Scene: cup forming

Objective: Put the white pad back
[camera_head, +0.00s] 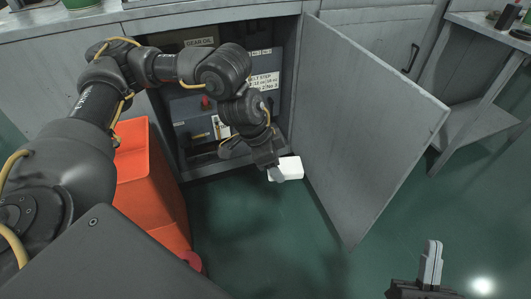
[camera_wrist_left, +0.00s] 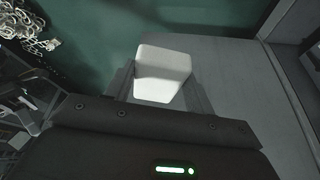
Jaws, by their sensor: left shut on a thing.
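The white pad (camera_head: 289,169) is a small white block with rounded edges. My left gripper (camera_head: 273,174) is shut on it and holds it in front of the open cabinet, near the lower part of the opening. In the left wrist view the white pad (camera_wrist_left: 163,70) sits between the two fingers of the left gripper (camera_wrist_left: 165,88). My right gripper (camera_head: 431,264) shows at the bottom right of the head view, away from the cabinet. Its fingers appear close together, with nothing seen between them.
The grey cabinet door (camera_head: 360,120) stands open to the right of the pad. Inside the cabinet is a panel with labels (camera_head: 265,80) and a red knob (camera_head: 205,102). An orange bin (camera_head: 150,190) stands left of the opening. The green floor (camera_head: 270,240) ahead is clear.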

